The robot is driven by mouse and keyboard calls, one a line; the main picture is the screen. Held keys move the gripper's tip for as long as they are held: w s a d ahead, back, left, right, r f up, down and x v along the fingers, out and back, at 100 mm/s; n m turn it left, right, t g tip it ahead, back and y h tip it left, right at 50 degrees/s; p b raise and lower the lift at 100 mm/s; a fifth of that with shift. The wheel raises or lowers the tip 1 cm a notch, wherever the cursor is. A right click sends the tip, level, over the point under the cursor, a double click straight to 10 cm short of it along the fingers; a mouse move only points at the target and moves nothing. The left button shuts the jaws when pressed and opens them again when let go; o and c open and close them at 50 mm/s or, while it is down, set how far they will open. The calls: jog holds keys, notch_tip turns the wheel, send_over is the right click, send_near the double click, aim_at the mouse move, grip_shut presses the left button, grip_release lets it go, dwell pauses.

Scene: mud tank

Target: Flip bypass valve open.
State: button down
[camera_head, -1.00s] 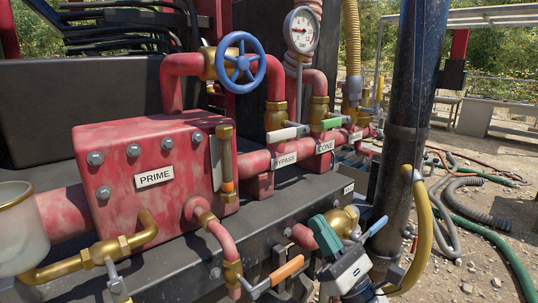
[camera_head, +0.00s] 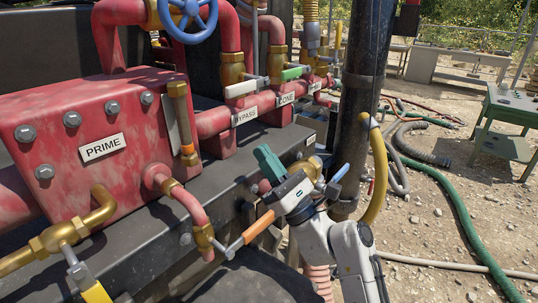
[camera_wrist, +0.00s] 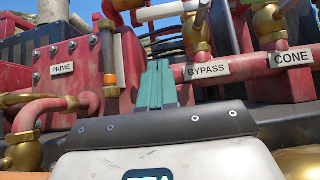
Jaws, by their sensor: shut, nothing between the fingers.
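The bypass valve has a white lever handle (camera_head: 240,88) on a brass body, above the BYPASS label (camera_head: 244,116) on the red pipe. The handle lies roughly along the pipe. In the wrist view the white handle (camera_wrist: 165,11) shows at the top edge, above the BYPASS label (camera_wrist: 207,70). My gripper (camera_head: 266,158) has teal fingers, shut and empty, in front of and below the bypass pipe and apart from the handle. In the wrist view the fingers (camera_wrist: 157,85) point up, left of the BYPASS label.
A green-handled valve (camera_head: 295,72) sits right of the bypass valve, above the CONE label (camera_head: 285,98). An orange-handled lever (camera_head: 258,227) and a blue handle (camera_head: 340,173) are close to my gripper. A dark upright pipe (camera_head: 362,100) stands to the right.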

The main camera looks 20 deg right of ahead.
aim_at(249, 86)
jog(key=w+a+r+p, duration=0.2)
jog(key=w+r+p, duration=0.2)
jog(key=r, duration=0.4)
jog(key=shift+r, duration=0.3)
